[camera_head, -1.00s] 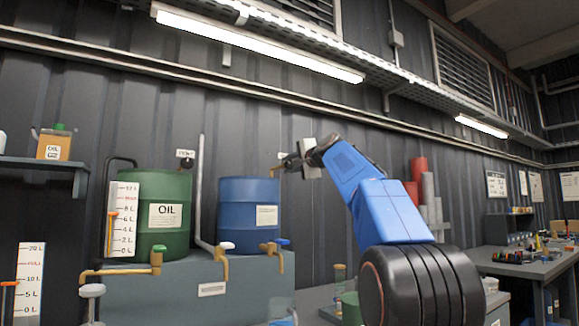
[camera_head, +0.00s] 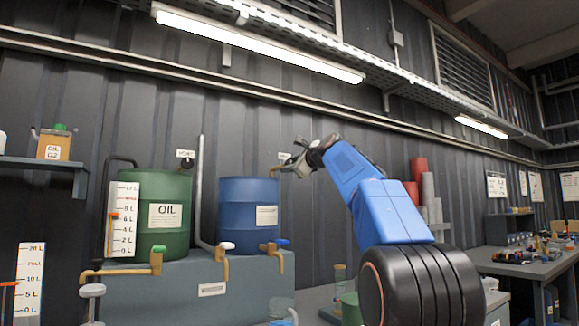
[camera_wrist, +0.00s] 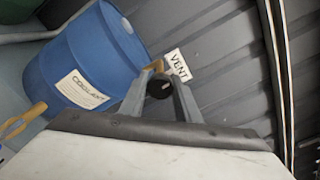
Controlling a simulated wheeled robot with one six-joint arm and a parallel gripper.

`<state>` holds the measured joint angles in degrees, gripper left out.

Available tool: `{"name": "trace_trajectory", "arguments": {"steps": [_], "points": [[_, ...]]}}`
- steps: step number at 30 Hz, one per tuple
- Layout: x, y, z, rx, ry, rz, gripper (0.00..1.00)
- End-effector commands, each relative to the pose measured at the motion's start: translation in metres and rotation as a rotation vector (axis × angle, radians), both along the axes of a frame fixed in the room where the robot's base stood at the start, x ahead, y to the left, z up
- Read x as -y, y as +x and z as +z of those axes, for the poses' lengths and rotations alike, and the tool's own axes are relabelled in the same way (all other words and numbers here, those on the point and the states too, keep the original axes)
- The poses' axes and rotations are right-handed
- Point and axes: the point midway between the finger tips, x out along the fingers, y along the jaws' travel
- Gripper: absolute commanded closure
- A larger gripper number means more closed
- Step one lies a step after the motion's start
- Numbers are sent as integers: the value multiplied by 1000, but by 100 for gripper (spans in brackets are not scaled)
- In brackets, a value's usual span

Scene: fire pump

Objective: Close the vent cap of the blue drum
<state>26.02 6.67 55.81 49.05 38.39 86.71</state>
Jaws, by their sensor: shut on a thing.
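The blue drum (camera_head: 246,208) stands on a grey-green bench. In the wrist view, the blue drum (camera_wrist: 85,60) appears tilted, with a white "COOLANT" label. A brass vent pipe (camera_wrist: 154,66) comes off its top edge, beside a white "VENT" tag (camera_wrist: 177,64). The dark round vent cap (camera_wrist: 158,88) sits between my fingertips. My gripper (camera_head: 289,168) is beside the drum's upper right edge, and in the wrist view my gripper (camera_wrist: 160,88) is shut on the cap. The fingers partly hide the cap and pipe.
A green oil drum (camera_head: 165,205) stands left of the blue drum, with a grey upright pipe (camera_head: 198,185) between them. Brass taps (camera_head: 276,258) stick out below the drums. The dark corrugated wall is close behind my gripper.

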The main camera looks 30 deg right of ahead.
Motion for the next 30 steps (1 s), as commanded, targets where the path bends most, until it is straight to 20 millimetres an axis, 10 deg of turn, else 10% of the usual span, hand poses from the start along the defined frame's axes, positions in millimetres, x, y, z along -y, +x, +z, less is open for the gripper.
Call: {"name": "trace_trajectory", "arguments": {"steps": [24, 25, 27, 30], "points": [[1, 1, -3, -10, 125, 1, 93], [1, 1, -3, -10, 125, 1, 68], [1, 1, -3, -9, 125, 0, 52], [0, 1, -2, -8, 125, 0, 52]]}}
